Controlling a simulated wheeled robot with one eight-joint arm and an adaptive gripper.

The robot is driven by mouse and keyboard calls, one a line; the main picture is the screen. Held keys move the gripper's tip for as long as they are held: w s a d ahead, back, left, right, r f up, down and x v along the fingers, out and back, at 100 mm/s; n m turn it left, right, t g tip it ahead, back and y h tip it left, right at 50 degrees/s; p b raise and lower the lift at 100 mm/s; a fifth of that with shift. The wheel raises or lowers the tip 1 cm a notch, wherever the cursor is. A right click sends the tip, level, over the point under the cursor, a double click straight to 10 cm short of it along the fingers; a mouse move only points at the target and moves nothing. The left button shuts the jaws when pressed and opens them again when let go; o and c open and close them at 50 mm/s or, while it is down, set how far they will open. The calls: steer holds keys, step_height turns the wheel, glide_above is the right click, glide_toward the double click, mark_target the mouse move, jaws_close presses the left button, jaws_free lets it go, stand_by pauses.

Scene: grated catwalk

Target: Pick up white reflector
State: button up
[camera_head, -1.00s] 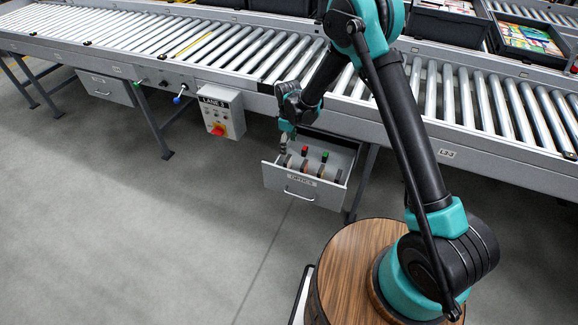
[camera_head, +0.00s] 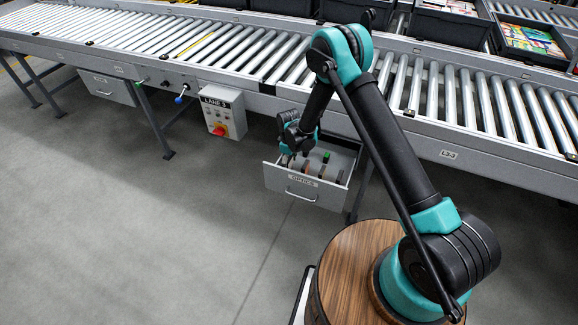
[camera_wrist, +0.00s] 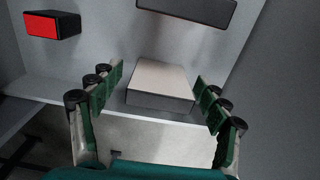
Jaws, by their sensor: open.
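The white reflector (camera_wrist: 160,83) is a small block with a pale face and dark grey side. It lies in the open drawer, near its wall, in the middle of the wrist view. My gripper (camera_wrist: 160,92) is open, with one green-padded finger on each side of the block. Gaps show between both fingers and the block. In the head view my gripper (camera_head: 289,156) is down at the left part of the drawer (camera_head: 302,192), labelled OPTICS. There the arm hides the reflector, or it cannot be told from the other pieces.
A red-faced dark block (camera_wrist: 52,24) lies left of the reflector and a dark bar (camera_wrist: 187,11) beyond it. A green-topped piece (camera_head: 326,157) stands in the drawer. The roller conveyor (camera_head: 250,50) runs above, and a LANE 3 control box (camera_head: 222,117) hangs left of the drawer.

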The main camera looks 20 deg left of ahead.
steer(key=c, duration=1.2)
steer(key=shift+c, duration=0.2)
